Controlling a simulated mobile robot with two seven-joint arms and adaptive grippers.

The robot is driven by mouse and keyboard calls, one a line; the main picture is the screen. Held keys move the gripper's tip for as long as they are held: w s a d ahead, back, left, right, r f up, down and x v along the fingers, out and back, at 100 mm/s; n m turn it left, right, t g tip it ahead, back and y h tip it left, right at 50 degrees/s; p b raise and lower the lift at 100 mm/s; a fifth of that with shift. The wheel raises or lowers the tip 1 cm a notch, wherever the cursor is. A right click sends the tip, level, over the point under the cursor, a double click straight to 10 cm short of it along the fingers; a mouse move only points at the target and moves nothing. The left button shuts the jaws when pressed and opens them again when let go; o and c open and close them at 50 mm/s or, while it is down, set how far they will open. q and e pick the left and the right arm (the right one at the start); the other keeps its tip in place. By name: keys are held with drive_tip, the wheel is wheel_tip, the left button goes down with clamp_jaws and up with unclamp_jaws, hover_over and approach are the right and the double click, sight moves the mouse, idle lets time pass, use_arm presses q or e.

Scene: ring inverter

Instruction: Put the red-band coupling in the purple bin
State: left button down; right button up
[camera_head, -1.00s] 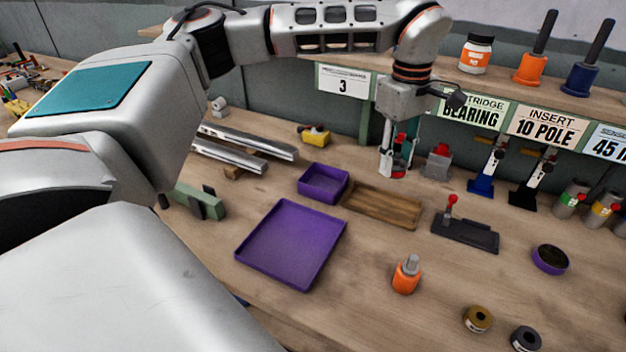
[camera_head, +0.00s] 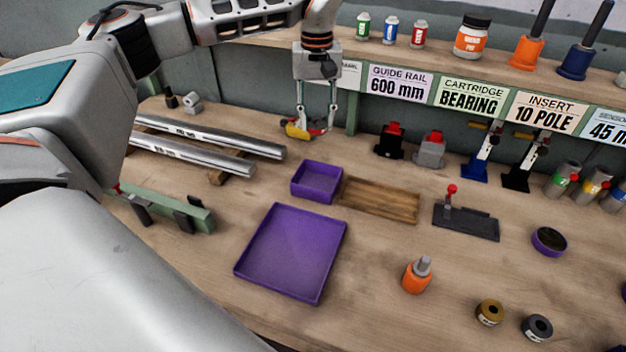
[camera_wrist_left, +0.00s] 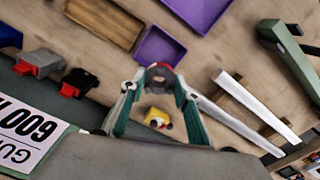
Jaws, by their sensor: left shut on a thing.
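My left gripper (camera_head: 315,125) hangs over the back of the bench. It is shut on the red-band coupling (camera_wrist_left: 160,75), a short grey ring with a red band, held between the fingertips in the left wrist view. In the head view the coupling is small and mostly hidden by the fingers. A small purple bin (camera_head: 306,193) with raised walls stands in front of the gripper. A larger, shallow purple tray (camera_head: 290,250) lies nearer. Both look empty. The small bin also shows in the left wrist view (camera_wrist_left: 158,47). My right gripper is not in view.
A yellow object (camera_head: 291,130) lies behind and below the gripper. Metal rails (camera_head: 200,150) lie to the left, a wooden tray (camera_head: 380,200) right of the small bin. A black fixture with a red knob (camera_head: 465,222) and an orange bottle (camera_head: 417,278) stand further right.

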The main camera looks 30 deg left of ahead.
use_arm(q)
drive_tip(key=b, duration=0.1)
hover_over(317, 186)
wheel_tip(317, 186, down, 14)
drive_tip(key=shift+s+r, duration=0.1)
drive_tip(key=shift+r, duration=0.15)
wheel_tip(317, 186, down, 5)
drive_tip(key=shift+r, duration=0.1)
drive_tip(key=shift+f, duration=0.2)
drive_tip(key=shift+f, duration=0.15)
drive_tip(key=c, duration=1.5)
unclamp_jaws()
